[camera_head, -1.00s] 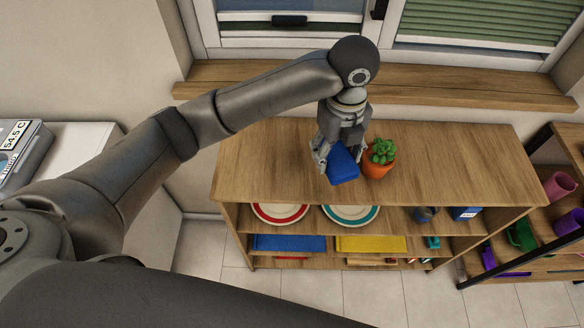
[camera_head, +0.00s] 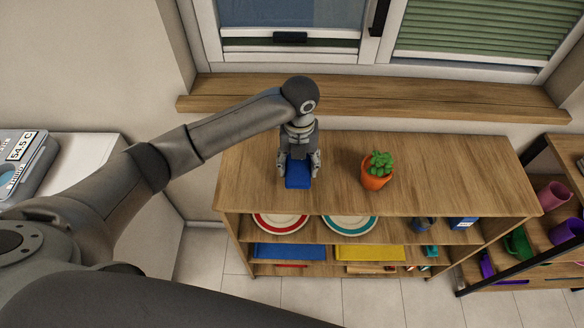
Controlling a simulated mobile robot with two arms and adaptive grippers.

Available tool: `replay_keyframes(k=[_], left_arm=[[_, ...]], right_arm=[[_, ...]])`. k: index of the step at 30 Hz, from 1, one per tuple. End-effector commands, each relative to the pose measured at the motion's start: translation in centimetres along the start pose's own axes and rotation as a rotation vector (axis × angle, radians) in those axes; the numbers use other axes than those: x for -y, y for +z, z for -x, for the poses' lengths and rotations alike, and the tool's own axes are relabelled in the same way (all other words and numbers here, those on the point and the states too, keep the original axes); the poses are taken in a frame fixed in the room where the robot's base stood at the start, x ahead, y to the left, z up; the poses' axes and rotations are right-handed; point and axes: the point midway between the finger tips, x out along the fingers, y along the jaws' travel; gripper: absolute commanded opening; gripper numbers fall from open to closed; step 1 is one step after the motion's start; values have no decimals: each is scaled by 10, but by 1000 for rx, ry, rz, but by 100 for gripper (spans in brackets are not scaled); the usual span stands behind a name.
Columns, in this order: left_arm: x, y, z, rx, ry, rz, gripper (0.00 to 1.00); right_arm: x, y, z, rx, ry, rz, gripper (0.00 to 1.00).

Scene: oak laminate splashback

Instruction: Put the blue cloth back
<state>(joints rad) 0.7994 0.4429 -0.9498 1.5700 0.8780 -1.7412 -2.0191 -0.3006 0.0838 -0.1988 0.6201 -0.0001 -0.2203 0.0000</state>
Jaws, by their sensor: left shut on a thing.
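The blue cloth (camera_head: 298,178) shows as a small folded blue block at the tips of my left gripper (camera_head: 299,168). My left gripper points down over the left part of the wooden shelf unit's top (camera_head: 340,185) and is shut on the cloth. I cannot tell whether the cloth touches the top. A larger flat blue thing (camera_head: 290,251) lies on a lower shelf, beside a flat yellow thing (camera_head: 368,253). My right gripper is not in view.
A potted plant (camera_head: 376,172) stands on the top, right of my gripper. Plates (camera_head: 280,222) lie on the shelf below. A windowsill (camera_head: 400,100) runs behind. A rack with cups (camera_head: 554,195) stands at the right. The top's right part is clear.

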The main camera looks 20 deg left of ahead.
Motion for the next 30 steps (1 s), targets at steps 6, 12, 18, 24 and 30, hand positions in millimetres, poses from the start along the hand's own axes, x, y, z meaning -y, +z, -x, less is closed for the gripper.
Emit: replay_keyframes(k=[6, 12, 18, 24, 30], left_arm=[[-11, 7, -15, -1, 0, 1, 30], [-16, 10, -42, -3, 0, 1, 30], [-16, 11, -53, 2, -1, -1, 30], [-16, 11, -54, 2, -1, -1, 30], [-16, 11, -56, 2, -1, 0, 68]], right_arm=[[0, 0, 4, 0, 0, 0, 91], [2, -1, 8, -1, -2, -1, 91], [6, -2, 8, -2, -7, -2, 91], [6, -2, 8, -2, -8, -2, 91], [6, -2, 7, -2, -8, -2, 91]])
